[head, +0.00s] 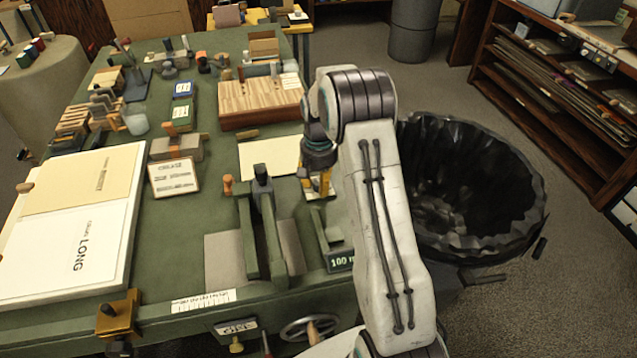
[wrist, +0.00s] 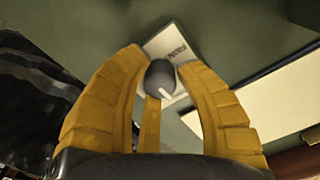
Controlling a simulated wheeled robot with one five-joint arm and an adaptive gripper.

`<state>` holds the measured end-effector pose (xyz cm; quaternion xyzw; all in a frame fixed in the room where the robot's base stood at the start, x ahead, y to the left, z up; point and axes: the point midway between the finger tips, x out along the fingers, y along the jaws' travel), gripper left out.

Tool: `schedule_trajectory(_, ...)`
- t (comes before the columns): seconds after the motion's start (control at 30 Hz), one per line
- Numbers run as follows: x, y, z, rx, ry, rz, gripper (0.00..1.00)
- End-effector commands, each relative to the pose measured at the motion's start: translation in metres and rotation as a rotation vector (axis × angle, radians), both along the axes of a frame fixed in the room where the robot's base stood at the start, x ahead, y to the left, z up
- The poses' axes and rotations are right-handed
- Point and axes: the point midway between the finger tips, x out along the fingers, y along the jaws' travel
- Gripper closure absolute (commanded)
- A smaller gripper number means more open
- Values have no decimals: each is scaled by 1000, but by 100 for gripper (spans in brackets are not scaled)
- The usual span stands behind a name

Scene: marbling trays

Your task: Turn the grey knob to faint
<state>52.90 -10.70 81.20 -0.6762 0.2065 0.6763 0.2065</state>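The grey knob (wrist: 160,76) is dark and rounded with a white pointer line, in the upper middle of the wrist view. Its pointer slants toward the lower right there. Behind it lies a pale label plate (wrist: 168,42) whose lettering I cannot read. My gripper (wrist: 163,62) has its yellow fingers spread on both sides of the knob, with narrow gaps that seem to remain. In the head view my gripper (head: 317,183) points down over the right side of the green table (head: 215,150). The knob is hidden there by my gripper and arm.
A dark upright clamp-like fixture (head: 262,225) stands just left of my gripper. A pale sheet (head: 270,157) and a wooden block (head: 258,101) lie behind. A large black-lined bin (head: 470,190) stands to the right.

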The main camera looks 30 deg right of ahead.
Motion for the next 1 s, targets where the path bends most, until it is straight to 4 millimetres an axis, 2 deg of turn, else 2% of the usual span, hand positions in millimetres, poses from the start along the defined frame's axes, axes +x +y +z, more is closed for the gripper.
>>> schedule_trajectory(0.03, 0, 0, 0, 0, 0, 0, 75)
schedule_trajectory(0.33, 0, 0, 0, 0, 0, 0, 100)
schedule_trajectory(0.67, 0, 0, -1, 0, 1, 35, 100)
schedule_trajectory(1.0, -1, 0, -2, 1, 3, 267, 100)
